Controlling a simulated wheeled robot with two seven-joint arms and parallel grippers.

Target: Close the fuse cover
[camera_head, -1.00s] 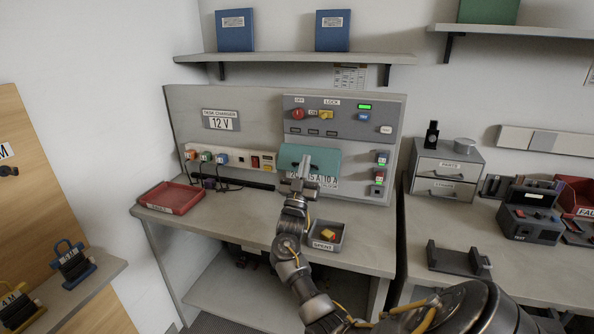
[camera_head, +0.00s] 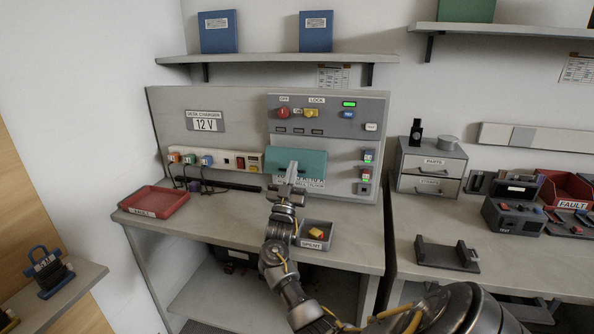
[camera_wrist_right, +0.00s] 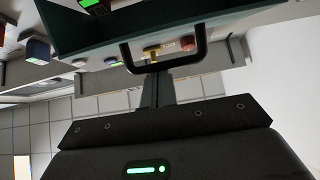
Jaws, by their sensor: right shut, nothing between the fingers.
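The teal fuse cover (camera_head: 312,160) is on the front of the grey desk panel, below the row of switches. It looks tilted out from the panel, and a strip of amp labels (camera_head: 315,184) shows under its lower edge. In the right wrist view the cover is a dark green panel (camera_wrist_right: 240,22) with a black U-shaped handle (camera_wrist_right: 203,62). My right gripper (camera_head: 292,172) is shut and empty, with its fingers pointing up in front of the cover. In the wrist view its fingertips (camera_wrist_right: 154,76) are close to the handle; I cannot tell if they touch. My left gripper is not in view.
A grey bin labelled spent (camera_head: 328,235) with a yellow piece stands beside my right wrist. A red tray (camera_head: 130,203) sits at the desk's left. Plugged cables (camera_head: 190,180) hang left of the cover. A drawer unit (camera_head: 430,165) stands right.

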